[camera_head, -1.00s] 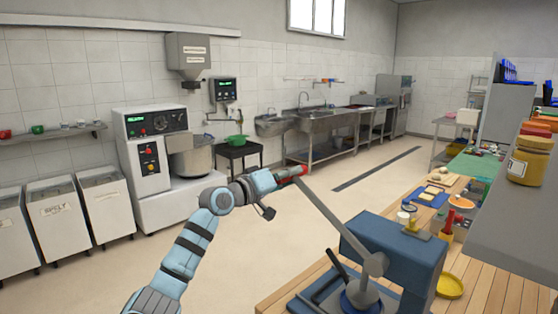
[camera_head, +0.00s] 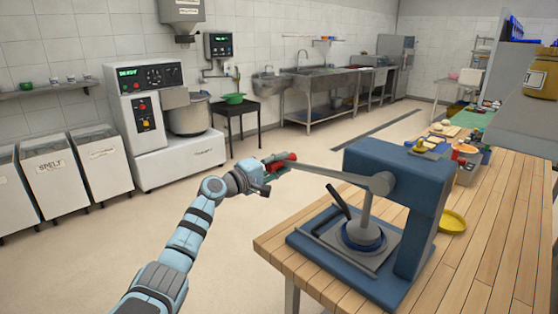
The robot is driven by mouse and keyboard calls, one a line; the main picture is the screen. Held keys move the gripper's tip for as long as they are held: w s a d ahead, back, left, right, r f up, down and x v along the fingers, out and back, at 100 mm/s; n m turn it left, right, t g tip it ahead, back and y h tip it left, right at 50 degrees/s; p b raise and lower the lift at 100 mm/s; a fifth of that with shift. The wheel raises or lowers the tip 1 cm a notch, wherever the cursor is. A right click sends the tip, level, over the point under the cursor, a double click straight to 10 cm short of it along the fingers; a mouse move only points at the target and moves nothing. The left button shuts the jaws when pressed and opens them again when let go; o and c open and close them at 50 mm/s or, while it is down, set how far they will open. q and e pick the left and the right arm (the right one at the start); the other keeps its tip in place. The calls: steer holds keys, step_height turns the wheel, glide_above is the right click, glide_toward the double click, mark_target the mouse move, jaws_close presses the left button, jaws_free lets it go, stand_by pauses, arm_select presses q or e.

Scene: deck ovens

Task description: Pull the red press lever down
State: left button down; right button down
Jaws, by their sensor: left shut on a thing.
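The blue press (camera_head: 425,190) stands on the wooden table at the right. Its grey lever arm (camera_head: 335,174) runs left from the pivot, nearly level and sloping slightly up to the red lever grip (camera_head: 283,157). My left gripper (camera_head: 272,166) is shut on the red grip, out past the table's left edge; its fingers hide part of the grip. The round press plate (camera_head: 362,236) sits low over the press base, with a dark rod handle (camera_head: 339,202) tilted up beside it. My right gripper is not in view.
A yellow dish (camera_head: 452,221) lies right of the press. A mixer (camera_head: 160,120), bins (camera_head: 104,165) and a steel sink bench (camera_head: 325,85) stand farther back, with open floor between.

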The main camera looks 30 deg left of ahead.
arm_select(q)
steer(key=shift+d+f, duration=0.1)
steer(key=shift+f, duration=0.4)
steer(key=c, duration=1.3)
jaws_free()
steer(key=shift+c, duration=0.2)
steer(key=shift+r, duration=0.1)
steer(key=shift+s+a, duration=0.2)
steer(key=shift+s, duration=0.15)
steer(key=v, duration=1.1)
steer(key=shift+s, duration=0.1)
